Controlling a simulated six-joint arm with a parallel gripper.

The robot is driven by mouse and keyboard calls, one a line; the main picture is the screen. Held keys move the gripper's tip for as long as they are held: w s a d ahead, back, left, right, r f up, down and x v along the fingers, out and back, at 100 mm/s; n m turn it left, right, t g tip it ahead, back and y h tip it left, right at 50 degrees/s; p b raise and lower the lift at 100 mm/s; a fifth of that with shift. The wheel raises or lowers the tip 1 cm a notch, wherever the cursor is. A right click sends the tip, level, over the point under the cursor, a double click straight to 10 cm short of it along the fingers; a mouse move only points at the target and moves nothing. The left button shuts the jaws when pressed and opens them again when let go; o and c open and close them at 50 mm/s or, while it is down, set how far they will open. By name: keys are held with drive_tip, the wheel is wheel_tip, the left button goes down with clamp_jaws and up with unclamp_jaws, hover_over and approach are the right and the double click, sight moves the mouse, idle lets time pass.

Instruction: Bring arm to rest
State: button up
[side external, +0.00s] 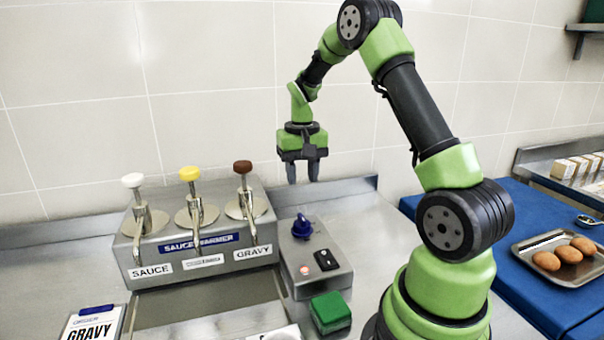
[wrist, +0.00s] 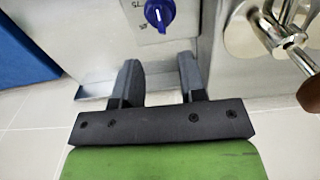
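My gripper (side external: 303,172) hangs pointing down in the side external view, above the back of the steel counter and behind the control box. Its two dark fingers are apart with nothing between them. In the wrist view the fingers (wrist: 158,80) also show apart and empty. The control box (side external: 338,280) has a blue knob (side external: 302,228), a black switch, a lit red light and a green block (side external: 330,312) at its front. The blue knob also shows in the wrist view (wrist: 159,14).
The sauce warmer (side external: 200,248) with white, yellow and brown pump knobs stands to the left. An order card (side external: 93,325) reads GRAVY at the front left. A tray (side external: 530,250) with brown, rounded food items lies on a blue surface at the right. A tiled wall stands close behind my gripper.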

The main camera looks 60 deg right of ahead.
drive_tip(key=s+a+r+n+t, duration=0.2)
drive_tip(key=s+a+r+t, duration=0.15)
drive_tip(key=a+r, duration=0.4)
drive_tip(key=s+a+r+n+t, duration=0.15)
drive_tip(key=s+a+r, duration=0.25)
drive_tip(key=a+r, duration=0.4)
drive_tip(key=s+a+f+n+t+y, duration=0.1)
drive_tip(key=s+a+t+y, duration=0.1)
drive_tip(key=s+a, duration=0.4)
drive_tip(key=shift+s+a+n, duration=0.25)
drive_tip(key=shift+s+n, duration=0.1)
drive_tip(key=shift+s, duration=0.2)
